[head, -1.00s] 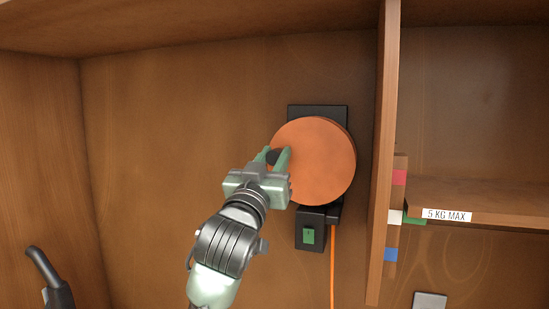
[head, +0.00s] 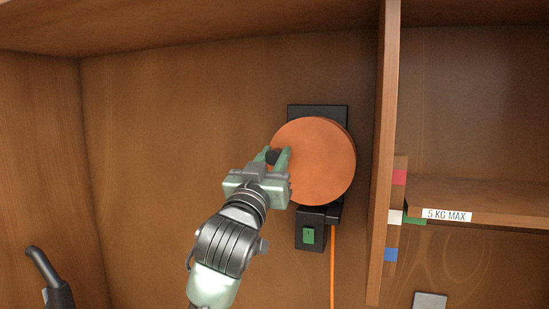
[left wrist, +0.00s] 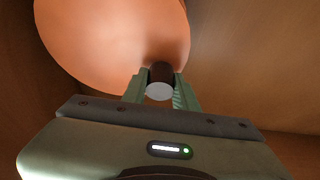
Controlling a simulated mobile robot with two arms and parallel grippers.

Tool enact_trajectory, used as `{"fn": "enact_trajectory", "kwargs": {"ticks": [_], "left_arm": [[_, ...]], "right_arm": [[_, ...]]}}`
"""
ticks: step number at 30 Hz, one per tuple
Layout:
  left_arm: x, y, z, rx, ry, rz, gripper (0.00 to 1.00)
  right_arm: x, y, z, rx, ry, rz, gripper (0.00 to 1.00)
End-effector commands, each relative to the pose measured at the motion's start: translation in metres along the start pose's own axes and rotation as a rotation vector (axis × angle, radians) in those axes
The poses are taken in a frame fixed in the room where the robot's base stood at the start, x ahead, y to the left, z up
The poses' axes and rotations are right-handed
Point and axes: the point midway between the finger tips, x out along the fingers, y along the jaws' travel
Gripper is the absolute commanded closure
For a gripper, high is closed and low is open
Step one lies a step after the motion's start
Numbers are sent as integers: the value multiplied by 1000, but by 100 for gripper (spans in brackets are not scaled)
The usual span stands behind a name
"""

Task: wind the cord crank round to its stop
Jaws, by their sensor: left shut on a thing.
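The cord crank is an orange disc (head: 318,162) on a black mount (head: 318,112) on the back wall. A dark round knob (head: 273,156) stands out near the disc's left edge. My left gripper (head: 277,157) is shut on this knob. In the left wrist view the knob (left wrist: 160,82) sits between the two green fingers, its pale end towards the camera, with the orange disc (left wrist: 115,45) behind. An orange cord (head: 332,265) hangs straight down below the disc. My right gripper is not in view.
A black box (head: 311,229) with a green switch sits just below the disc. A vertical wooden divider (head: 384,150) stands close to the right, with a shelf (head: 485,200) labelled 5 KG MAX beyond it. A black handle (head: 45,275) shows at lower left. The wall left of the disc is clear.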

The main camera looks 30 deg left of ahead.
Motion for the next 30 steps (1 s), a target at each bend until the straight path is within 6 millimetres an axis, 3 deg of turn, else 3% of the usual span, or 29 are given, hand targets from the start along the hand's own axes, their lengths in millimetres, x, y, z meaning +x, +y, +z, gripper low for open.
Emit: {"fn": "enact_trajectory", "kwargs": {"ticks": [11, 30], "left_arm": [[3, 1, -5, 65, -4, 27, 100], [13, 15, -29, 470, -4, 194, 100]], "right_arm": [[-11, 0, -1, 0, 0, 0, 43], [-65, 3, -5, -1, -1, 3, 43]]}}
